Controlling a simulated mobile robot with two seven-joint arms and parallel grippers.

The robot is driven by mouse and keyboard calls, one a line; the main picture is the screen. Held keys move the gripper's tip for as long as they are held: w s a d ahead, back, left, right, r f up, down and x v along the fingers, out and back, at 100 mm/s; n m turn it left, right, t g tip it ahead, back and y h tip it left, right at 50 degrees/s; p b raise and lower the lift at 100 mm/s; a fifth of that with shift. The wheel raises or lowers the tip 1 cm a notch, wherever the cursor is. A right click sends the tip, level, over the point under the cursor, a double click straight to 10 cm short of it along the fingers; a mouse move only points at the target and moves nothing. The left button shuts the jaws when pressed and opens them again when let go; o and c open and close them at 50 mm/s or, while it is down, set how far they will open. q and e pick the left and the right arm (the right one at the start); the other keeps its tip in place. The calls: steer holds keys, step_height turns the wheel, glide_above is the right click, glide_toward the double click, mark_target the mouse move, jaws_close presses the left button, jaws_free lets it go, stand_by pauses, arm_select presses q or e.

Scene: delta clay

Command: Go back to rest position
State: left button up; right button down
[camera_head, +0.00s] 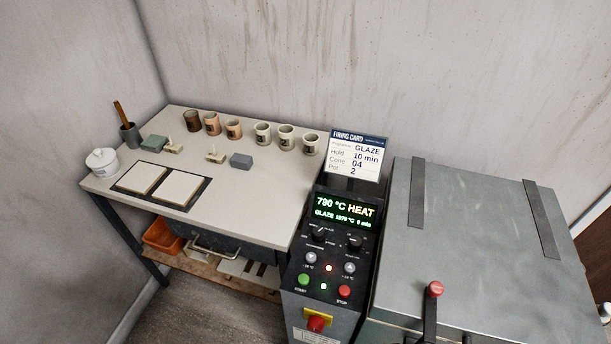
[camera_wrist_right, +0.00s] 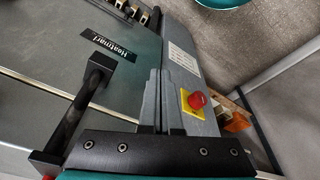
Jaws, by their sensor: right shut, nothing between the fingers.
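My right gripper (camera_wrist_right: 157,98) shows in the right wrist view, its two dark fingers shut together with nothing between them. Behind it is the side of the kiln and its control box, with a red knob (camera_wrist_right: 197,100) on a yellow plate. I cannot tell how far apart they are. A black handle (camera_wrist_right: 92,105) lies to the left of the fingers. In the head view neither gripper shows. There the kiln (camera_head: 470,240) has its lid down, and the controller display (camera_head: 345,212) reads 790 °C HEAT.
A table (camera_head: 255,205) left of the kiln holds several cups, sponges, a white lidded jar (camera_head: 103,162) and two pale tiles. A firing card (camera_head: 357,157) stands behind the controller. A red-knobbed lever (camera_head: 435,289) rises at the kiln's front. Walls close the back and left.

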steer(key=s+d+f+b, duration=0.1)
steer(key=s+f+b, duration=0.1)
steer(key=s+f, duration=0.4)
steer(key=s+d+f+g+b, duration=0.1)
steer(key=s+f+b, duration=0.2)
steer(key=f, duration=0.9)
steer(key=s+d+f+b, duration=0.1)
steer(key=s+f+b, duration=0.1)
steer(key=s+f, duration=0.6)
steer(key=shift+s+f+g, duration=0.3)
steer(key=shift+f, duration=0.65)
